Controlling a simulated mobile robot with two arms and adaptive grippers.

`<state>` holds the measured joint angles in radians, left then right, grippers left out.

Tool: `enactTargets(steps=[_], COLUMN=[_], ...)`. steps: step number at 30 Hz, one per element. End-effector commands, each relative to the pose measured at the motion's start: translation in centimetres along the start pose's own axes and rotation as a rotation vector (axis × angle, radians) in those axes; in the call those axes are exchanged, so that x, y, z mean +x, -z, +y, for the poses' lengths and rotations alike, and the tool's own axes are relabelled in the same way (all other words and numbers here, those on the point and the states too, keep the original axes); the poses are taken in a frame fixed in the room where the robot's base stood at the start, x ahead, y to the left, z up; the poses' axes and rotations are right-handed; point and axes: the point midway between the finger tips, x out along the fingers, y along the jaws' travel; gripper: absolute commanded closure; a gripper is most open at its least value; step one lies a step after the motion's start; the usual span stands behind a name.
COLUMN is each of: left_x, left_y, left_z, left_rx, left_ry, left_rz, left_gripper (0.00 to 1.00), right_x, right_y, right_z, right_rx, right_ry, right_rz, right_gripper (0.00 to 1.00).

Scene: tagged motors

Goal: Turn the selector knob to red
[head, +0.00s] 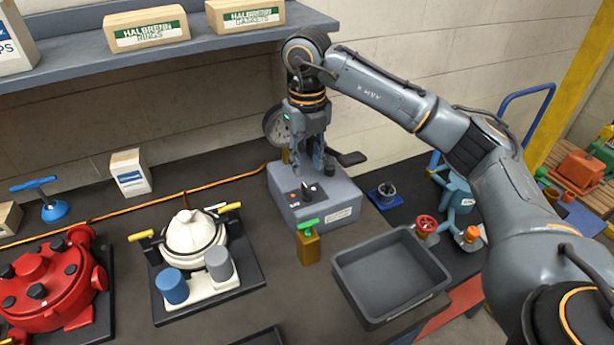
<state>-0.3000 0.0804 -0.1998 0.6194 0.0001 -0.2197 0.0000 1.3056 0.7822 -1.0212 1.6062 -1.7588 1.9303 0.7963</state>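The selector knob (308,189) is a small black knob on the sloped top of a grey box (335,211) at the back middle of the bench. A small red mark and a pale mark show close to the knob. My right gripper (308,170) points down just above the knob, with its fingers apart and nothing seen between them. Whether a fingertip touches the knob cannot be told. The knob's exact pointing direction is too small to read. My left gripper is not in view.
A gauge (276,126) and a black lever (348,158) stand close to my gripper. A green-handled brass valve (308,242) stands before the box. An empty grey tray (378,312) is at front right. White (193,232) and red (50,290) housings are at left.

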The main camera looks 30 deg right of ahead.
Motion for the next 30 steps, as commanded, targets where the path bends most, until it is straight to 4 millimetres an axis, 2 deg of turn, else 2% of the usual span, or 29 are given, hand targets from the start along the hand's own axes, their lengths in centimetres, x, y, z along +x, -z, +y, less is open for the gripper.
enactTargets(steps=[3,9,27,30], left_x=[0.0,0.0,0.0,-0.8], left_y=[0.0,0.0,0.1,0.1], left_z=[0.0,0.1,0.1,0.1], left_rx=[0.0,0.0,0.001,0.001], left_ry=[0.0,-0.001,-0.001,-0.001], left_rz=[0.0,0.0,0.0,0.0], left_gripper=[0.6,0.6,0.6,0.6], right_x=[-2.5,-4.9,-5.4,-6.2], right_y=[-0.1,-0.1,0.0,0.0], right_z=[0.1,0.0,0.0,0.0], right_rx=[-0.001,-0.001,-0.001,-0.001], right_ry=[-0.002,0.0,-0.001,-0.001], right_rz=[-0.004,-0.002,0.0,0.0], right_gripper=[0.67,0.67,0.67,0.67])
